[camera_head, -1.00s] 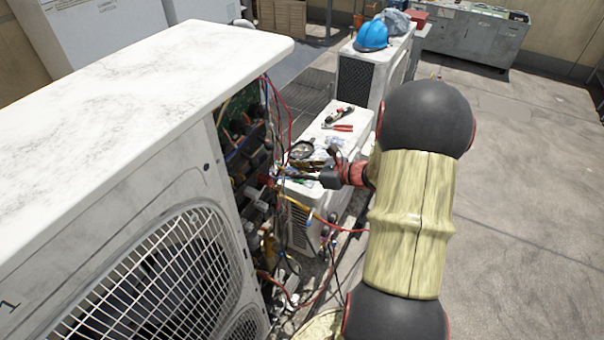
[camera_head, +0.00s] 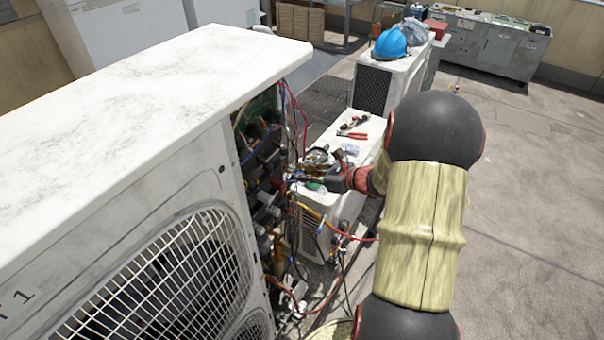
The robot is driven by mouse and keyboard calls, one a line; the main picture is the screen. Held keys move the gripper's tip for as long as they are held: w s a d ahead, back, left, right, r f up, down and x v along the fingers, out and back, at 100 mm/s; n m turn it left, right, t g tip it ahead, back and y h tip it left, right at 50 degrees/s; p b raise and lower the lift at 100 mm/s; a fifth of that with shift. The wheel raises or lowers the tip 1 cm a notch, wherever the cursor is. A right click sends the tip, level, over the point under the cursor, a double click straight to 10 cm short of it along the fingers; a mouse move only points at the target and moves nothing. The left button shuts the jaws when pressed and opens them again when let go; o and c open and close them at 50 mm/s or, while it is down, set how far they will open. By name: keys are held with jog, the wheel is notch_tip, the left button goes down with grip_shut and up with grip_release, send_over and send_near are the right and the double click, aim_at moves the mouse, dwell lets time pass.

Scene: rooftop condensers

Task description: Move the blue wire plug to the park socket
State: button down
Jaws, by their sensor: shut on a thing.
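My gripper (camera_head: 296,178) reaches left to the open wiring side of the near white condenser (camera_head: 140,90). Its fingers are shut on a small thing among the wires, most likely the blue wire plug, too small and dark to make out. The fingertips are at or just in front of the dark terminal parts (camera_head: 262,165); I cannot tell whether they touch. The blue wire and the park socket cannot be told apart from the other wiring, which is partly hidden by the condenser's lid edge.
Red and yellow wires (camera_head: 335,225) hang below my gripper. A low white unit (camera_head: 365,122) behind it bears pliers (camera_head: 352,135) and other tools. A blue helmet (camera_head: 390,43) sits on another unit. Open concrete floor (camera_head: 530,200) lies on the right.

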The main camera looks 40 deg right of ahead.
jog(key=shift+w+a+b, duration=0.2)
jog(key=shift+w+a, duration=0.1)
jog(key=shift+w, duration=0.55)
jog(key=shift+w+a+b, duration=0.2)
jog(key=shift+w+a, duration=0.1)
jog(key=shift+w, duration=0.5)
dwell(1.5)
jog(key=c, duration=1.6)
grip_release()
jog(key=v, duration=1.2)
